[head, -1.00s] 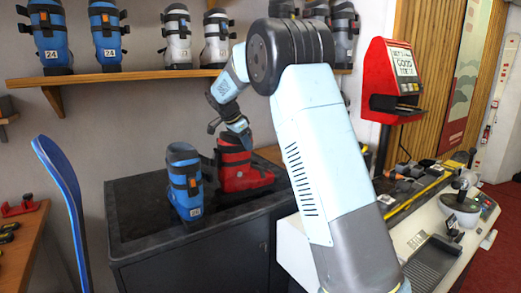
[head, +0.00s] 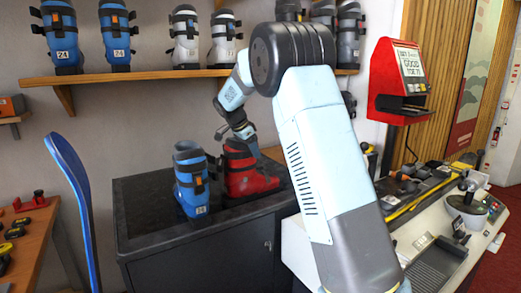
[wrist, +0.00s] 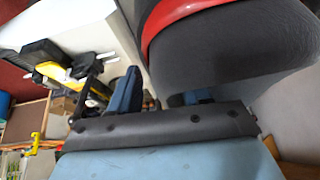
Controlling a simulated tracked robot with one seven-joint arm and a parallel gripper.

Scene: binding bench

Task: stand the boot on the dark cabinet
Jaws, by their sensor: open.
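A red boot (head: 250,178) with dark straps and cuff stands upright on the dark cabinet (head: 150,225), near its back right. A blue boot (head: 191,180) stands upright to its left on the same top. My gripper (head: 236,136) is open at the top of the red boot, its fingers pointing down at the cuff. In the wrist view the gripper (wrist: 162,97) shows both blue fingers apart. A dark boot surface with a red edge (wrist: 190,18) fills the upper right there and partly hides the right finger. I cannot tell whether the fingers touch the boot.
A wall shelf (head: 190,75) with several blue, white and grey boots runs above the cabinet. A white workbench (head: 440,245) with tools and a red machine (head: 400,75) are at right. A blue ski (head: 76,190) stands left of the cabinet. The cabinet's front left top is clear.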

